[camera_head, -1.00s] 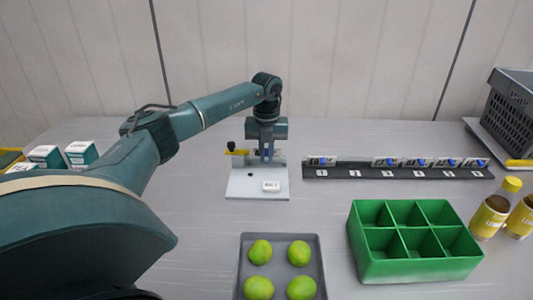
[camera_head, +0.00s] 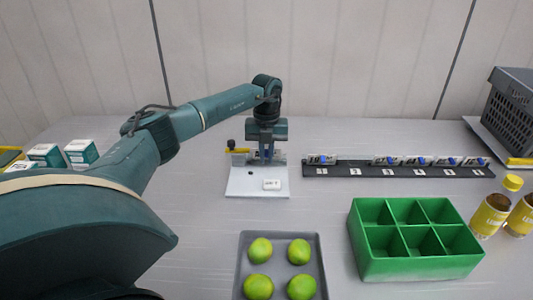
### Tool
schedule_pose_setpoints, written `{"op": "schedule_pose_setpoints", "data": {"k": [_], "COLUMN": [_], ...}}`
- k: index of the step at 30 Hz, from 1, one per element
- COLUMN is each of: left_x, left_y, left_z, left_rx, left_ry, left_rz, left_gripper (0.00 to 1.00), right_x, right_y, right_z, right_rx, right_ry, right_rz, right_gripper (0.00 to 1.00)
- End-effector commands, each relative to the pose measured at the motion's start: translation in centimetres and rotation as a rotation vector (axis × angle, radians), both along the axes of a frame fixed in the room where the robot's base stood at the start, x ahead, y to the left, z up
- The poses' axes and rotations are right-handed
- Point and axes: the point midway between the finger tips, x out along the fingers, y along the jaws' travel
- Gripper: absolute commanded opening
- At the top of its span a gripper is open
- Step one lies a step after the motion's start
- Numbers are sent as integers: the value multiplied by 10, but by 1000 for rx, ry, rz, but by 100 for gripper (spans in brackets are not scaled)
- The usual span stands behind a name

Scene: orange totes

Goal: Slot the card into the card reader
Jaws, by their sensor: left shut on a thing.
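The card reader (camera_head: 245,187) is a pale grey plate on the table with an upright part at its back, a yellow piece and a black knob at its back left, and a small white label on its front right. My left gripper (camera_head: 267,156) points down over the back of the reader. It is shut on the card, which is mostly hidden by the fingers and the reader. I cannot tell whether the card is inside a slot. Several more cards stand in a dark rack (camera_head: 400,171) to the right. My right gripper is not in view.
A grey tray (camera_head: 243,263) with green fruits lies in front of the reader. A green divided crate (camera_head: 420,269) stands at front right, with bottles (camera_head: 491,214) beside it. A grey basket (camera_head: 508,105) is at back right. White-and-teal boxes (camera_head: 81,153) stand at left.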

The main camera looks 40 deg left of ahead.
Motion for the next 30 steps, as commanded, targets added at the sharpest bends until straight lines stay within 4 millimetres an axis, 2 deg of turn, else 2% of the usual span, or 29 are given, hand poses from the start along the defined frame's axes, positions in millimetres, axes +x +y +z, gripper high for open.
{"op": "schedule_pose_setpoints", "data": {"k": [30], "left_x": [0], "left_y": [0], "left_z": [-16], "left_rx": [0], "left_ry": [0], "left_rz": [-1], "left_gripper": [0], "right_x": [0], "right_y": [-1], "right_z": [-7], "right_rx": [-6], "right_ry": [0], "right_rz": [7], "right_gripper": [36]}}
